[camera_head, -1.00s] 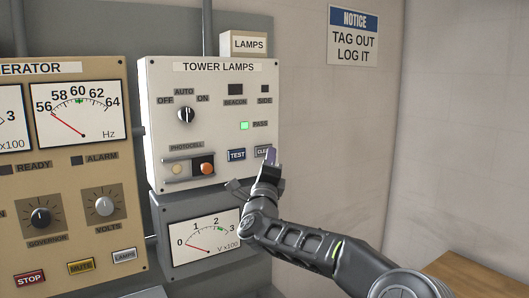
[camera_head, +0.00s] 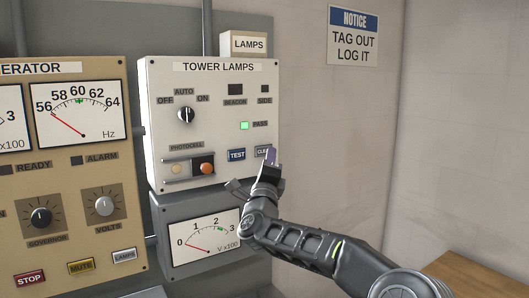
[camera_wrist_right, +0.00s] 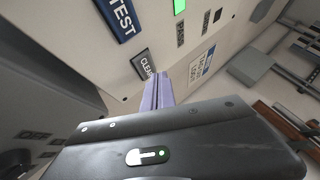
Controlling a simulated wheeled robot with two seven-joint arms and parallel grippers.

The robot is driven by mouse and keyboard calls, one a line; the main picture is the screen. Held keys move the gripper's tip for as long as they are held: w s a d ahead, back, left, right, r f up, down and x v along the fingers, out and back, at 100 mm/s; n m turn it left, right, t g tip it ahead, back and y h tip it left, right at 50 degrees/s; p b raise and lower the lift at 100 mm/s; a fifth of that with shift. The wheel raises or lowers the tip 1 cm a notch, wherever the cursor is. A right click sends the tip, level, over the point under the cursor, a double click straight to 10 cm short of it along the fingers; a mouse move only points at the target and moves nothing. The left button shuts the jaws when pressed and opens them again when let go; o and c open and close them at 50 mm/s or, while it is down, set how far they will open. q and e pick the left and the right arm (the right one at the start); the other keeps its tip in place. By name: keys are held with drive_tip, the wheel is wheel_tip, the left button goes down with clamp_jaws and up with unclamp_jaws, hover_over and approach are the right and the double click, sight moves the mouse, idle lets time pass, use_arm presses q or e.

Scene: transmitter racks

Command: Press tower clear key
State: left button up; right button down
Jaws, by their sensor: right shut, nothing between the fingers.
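The grey clear key (camera_head: 261,151) sits at the lower right of the white tower lamps panel (camera_head: 215,110), right of the blue test key (camera_head: 237,155). My right gripper (camera_head: 271,158) is shut and empty, its fingertips in front of the right part of the clear key, hiding its last letters. In the right wrist view the clear key (camera_wrist_right: 144,64) lies just beside the purple-grey fingertips (camera_wrist_right: 158,88); whether they touch it I cannot tell. The green pass lamp (camera_head: 244,126) is lit. My left gripper is not in view.
The tan generator panel (camera_head: 70,180) stands at left. A wooden surface (camera_head: 475,275) is at lower right.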

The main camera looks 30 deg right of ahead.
drive_tip(key=shift+w, duration=0.2)
drive_tip(key=shift+w+b, duration=0.2)
drive_tip(key=shift+b, duration=0.1)
drive_tip(key=shift+w, duration=0.35)
idle(0.7)
idle(0.4)
drive_tip(key=shift+s+b, duration=0.75)
drive_tip(key=shift+b, duration=0.4)
